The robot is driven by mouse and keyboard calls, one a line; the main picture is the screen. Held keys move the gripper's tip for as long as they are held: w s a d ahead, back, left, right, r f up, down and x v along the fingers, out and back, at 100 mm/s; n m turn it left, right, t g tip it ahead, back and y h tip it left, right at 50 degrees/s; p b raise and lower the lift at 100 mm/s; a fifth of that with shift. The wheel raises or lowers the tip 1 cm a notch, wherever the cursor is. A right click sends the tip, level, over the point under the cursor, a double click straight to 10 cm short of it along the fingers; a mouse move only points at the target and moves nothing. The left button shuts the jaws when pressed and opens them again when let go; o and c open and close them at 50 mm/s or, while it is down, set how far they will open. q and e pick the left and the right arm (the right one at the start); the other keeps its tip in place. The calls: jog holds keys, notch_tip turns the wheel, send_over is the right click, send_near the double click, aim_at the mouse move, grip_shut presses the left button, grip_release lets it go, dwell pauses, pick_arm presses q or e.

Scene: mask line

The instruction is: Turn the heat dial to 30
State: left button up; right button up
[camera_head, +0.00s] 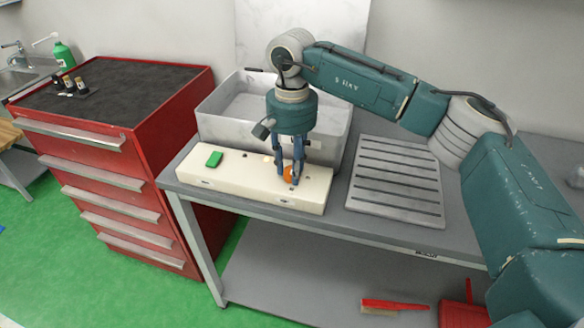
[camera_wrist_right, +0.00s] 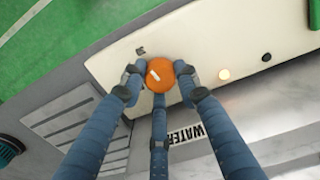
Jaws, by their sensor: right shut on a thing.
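The heat dial (camera_head: 288,174) is an orange round knob on top of a cream control box (camera_head: 235,185) on the grey table. In the right wrist view the dial (camera_wrist_right: 158,75) has a short white mark on it; any scale numbers are too small to read. My right gripper (camera_head: 290,170) points down over the dial, its blue fingers closed around it. In the right wrist view the fingers (camera_wrist_right: 160,85) touch the dial from several sides. My left gripper is in neither view.
A green button (camera_head: 214,159) is at the box's left end. A grey tub (camera_head: 220,125), labelled WATER in the right wrist view, stands behind the box. A slatted metal plate (camera_head: 395,185) lies to the right. A red drawer cabinet (camera_head: 110,150) stands at the left.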

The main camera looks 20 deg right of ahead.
jog(key=shift+r+n, duration=0.1)
jog(key=shift+n, duration=0.4)
jog(key=o, duration=1.2)
jog(key=shift+c, duration=0.2)
notch_tip(320, 180, up, 12)
